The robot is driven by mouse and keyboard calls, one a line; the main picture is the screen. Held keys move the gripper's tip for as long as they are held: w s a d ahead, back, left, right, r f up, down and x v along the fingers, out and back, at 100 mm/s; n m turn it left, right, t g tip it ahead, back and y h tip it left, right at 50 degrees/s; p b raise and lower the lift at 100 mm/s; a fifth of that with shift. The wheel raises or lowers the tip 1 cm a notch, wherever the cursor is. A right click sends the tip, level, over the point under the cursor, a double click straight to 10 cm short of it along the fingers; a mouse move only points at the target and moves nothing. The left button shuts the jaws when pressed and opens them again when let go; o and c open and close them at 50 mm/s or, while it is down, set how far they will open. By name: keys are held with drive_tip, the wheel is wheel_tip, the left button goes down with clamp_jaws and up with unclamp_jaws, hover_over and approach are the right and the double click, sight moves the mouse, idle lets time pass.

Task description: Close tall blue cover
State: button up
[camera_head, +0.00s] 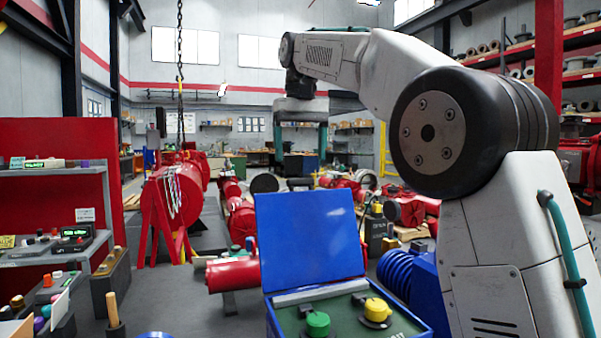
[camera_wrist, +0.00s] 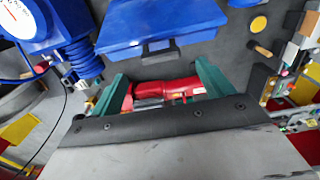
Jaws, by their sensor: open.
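The tall blue cover (camera_head: 310,235) stands open, raised at the back of a blue box (camera_head: 428,330). The box's green panel (camera_head: 345,318) is exposed, with a green knob (camera_head: 318,323) and a yellow knob (camera_head: 376,310). The wrist view shows a blue cover-like panel (camera_wrist: 165,22) at the top with a dark handle-like piece (camera_wrist: 158,52). My gripper (camera_head: 300,150) hangs beyond and above the cover in the head view. Its teal fingers are wide apart in the wrist view (camera_wrist: 162,82), with nothing held between them.
A red cylinder (camera_head: 233,273) lies low beyond the box and appears between my fingers in the wrist view (camera_wrist: 165,90). A ribbed blue part (camera_head: 398,272) stands right of the cover. Grey shelves with small items (camera_head: 50,172) are at left. Grey floor shows left of the box.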

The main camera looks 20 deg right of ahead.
wheel_tip(320, 180, down, 5)
drive_tip(key=shift+f, duration=0.15)
drive_tip(key=c, duration=1.4)
drive_tip(key=shift+s, duration=0.1)
